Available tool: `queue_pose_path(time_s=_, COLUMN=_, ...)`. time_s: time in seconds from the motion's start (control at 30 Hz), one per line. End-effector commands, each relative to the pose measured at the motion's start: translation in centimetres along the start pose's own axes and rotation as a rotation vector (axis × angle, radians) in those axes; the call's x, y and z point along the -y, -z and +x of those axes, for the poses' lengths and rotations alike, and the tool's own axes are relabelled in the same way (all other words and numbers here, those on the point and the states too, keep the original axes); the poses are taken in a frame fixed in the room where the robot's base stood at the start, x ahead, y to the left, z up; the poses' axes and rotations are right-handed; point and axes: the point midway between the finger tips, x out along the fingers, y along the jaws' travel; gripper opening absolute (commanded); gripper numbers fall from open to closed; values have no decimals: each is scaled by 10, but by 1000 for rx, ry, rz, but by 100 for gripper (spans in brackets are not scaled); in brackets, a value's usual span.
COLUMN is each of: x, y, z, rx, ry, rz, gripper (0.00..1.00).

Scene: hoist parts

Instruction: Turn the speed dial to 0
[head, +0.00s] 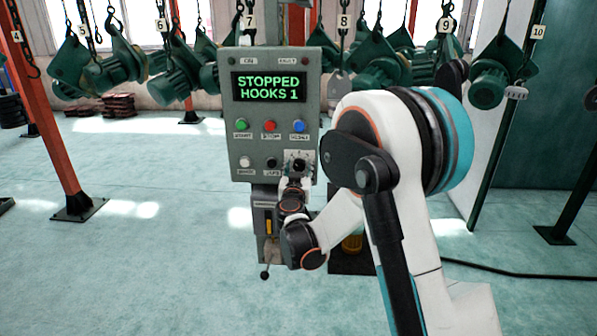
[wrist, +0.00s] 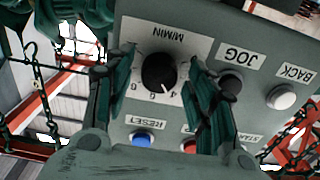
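The speed dial (wrist: 158,72) is a round black knob on a white scale plate marked M/MIN, shown upside down in the wrist view. Its white pointer line appears to aim near the 4. In the head view the dial (head: 299,165) is at the lower right of the grey control panel (head: 270,128). My gripper (wrist: 161,62) is open, with one dark green finger on each side of the dial. Gaps show between the knob and both fingers. In the head view my wrist hides part of the area just below the dial.
The panel display (head: 268,88) reads STOPPED HOOKS 1. Green, red and blue buttons (head: 299,126) sit above the dial; the jog control (wrist: 230,84) is beside it. A lever (head: 265,272) hangs below.

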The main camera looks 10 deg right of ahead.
Motion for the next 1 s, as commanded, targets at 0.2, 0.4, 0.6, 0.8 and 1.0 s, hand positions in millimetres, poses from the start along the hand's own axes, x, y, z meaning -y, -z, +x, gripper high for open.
queue_pose_path(time_s=0.2, x=0, y=0, z=0, rx=0, ry=0, rz=0, gripper=9)
queue_pose_path(time_s=0.4, x=0, y=0, z=0, rx=0, ry=0, rz=-7, gripper=9)
queue_pose_path(time_s=0.6, x=0, y=0, z=0, rx=-1, ry=0, rz=-62, gripper=9)
queue_pose_path(time_s=0.8, x=0, y=0, z=0, rx=-2, ry=-1, rz=-192, gripper=9)
queue_pose_path(time_s=1.0, x=0, y=0, z=0, rx=-2, ry=-1, rz=-374, gripper=9)
